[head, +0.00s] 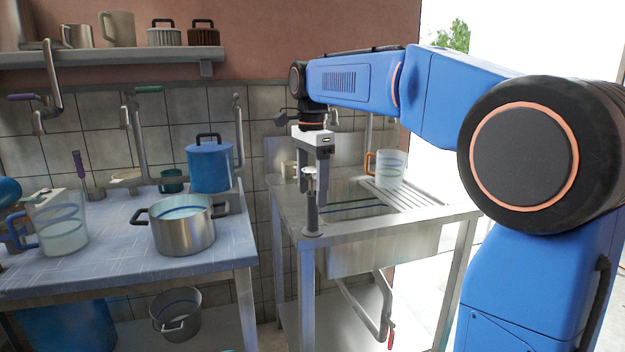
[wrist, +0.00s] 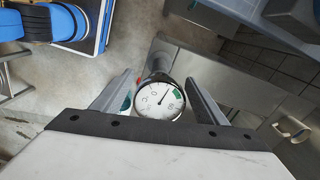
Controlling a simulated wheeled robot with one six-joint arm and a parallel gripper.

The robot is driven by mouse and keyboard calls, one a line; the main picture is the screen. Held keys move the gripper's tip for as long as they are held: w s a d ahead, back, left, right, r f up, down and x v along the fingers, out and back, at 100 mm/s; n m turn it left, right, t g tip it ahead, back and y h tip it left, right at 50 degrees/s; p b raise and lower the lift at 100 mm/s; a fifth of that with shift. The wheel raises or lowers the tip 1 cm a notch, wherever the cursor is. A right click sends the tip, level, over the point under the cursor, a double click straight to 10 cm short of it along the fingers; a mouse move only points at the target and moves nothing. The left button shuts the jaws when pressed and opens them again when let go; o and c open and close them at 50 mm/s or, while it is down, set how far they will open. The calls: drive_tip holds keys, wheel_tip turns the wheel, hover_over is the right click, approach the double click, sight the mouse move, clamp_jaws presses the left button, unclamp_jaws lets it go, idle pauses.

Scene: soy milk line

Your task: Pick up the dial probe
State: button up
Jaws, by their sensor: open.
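The dial probe (wrist: 160,101) has a round white face with a needle and a green patch, and shows between the fingers in the wrist view. In the head view the dial probe (head: 310,172) stands at the front left corner of the steel sink table (head: 345,238), in a dark upright holder (head: 312,215). My gripper (head: 317,188) points down around the dial from above, with its fingers open on either side. In the wrist view my gripper (wrist: 162,95) has a gap between each finger and the dial. The probe's stem is mostly hidden.
A clear jug with an orange handle (head: 388,168) stands on the drainboard. On the tiled counter to the left are a steel pot (head: 182,236), a blue pot (head: 209,168) and a blue-handled jug (head: 62,235).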

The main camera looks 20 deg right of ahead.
sight(312, 200)
drive_tip(key=shift+f, duration=1.85)
drive_tip(key=shift+c, duration=0.7)
drive_tip(key=c, duration=1)
drive_tip(key=shift+r, duration=0.1)
wheel_tip(312, 200, up, 18)
drive_tip(key=shift+f, duration=0.1)
